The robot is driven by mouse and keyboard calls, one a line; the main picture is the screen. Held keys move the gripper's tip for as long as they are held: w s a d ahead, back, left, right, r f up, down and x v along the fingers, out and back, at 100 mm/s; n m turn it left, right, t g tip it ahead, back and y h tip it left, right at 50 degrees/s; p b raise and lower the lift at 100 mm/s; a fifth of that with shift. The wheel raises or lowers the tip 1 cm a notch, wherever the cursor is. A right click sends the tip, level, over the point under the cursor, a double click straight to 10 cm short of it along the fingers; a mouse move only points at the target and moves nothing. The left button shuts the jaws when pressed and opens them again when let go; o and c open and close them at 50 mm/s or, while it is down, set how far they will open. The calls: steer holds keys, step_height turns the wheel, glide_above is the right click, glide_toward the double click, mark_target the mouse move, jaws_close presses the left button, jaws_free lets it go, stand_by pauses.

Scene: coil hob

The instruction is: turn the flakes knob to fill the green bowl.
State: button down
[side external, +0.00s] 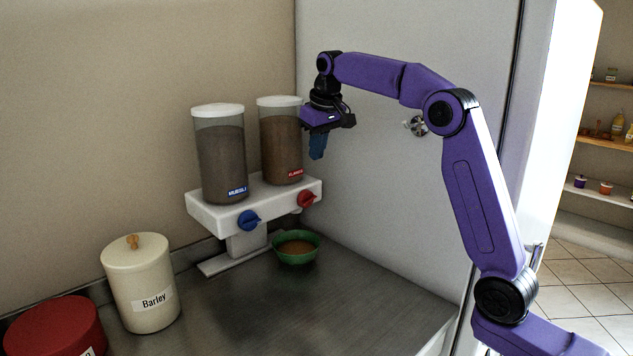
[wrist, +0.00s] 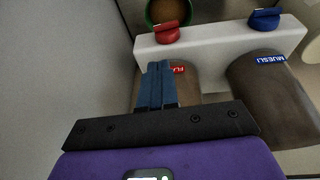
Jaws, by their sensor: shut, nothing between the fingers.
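The dispenser has two clear canisters with white lids. The flakes canister (side external: 281,146) is on the right with a red label, and its red knob (side external: 306,199) sits on the white base (side external: 215,213) below it. The green bowl (side external: 296,249) stands on the counter under the red knob side and holds brown contents. In the wrist view the red knob (wrist: 167,33) and the bowl (wrist: 150,22) are near the top. My gripper (side external: 316,156) is shut and empty, pointing down beside the flakes canister, above and apart from the red knob. Its blue fingers (wrist: 157,72) overlap the flakes label in the wrist view.
The muesli canister (side external: 221,160) and its blue knob (side external: 248,220) are to the left. A cream barley jar (side external: 142,285) and a red container (side external: 55,330) stand at the left front. A pale wall panel (side external: 380,180) rises at the right. The counter's front right is clear.

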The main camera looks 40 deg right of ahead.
glide_above(314, 195)
steer(key=s, duration=0.1)
steer(key=f, duration=0.8)
steer(key=shift+s+a, duration=0.15)
steer(key=shift+a, duration=0.1)
steer(key=shift+f, duration=0.6)
steer(key=shift+d+f, duration=0.1)
steer(key=shift+d, duration=0.05)
steer(key=shift+d+f, duration=0.35)
steer(key=shift+f, duration=0.15)
steer(key=shift+a, duration=0.15)
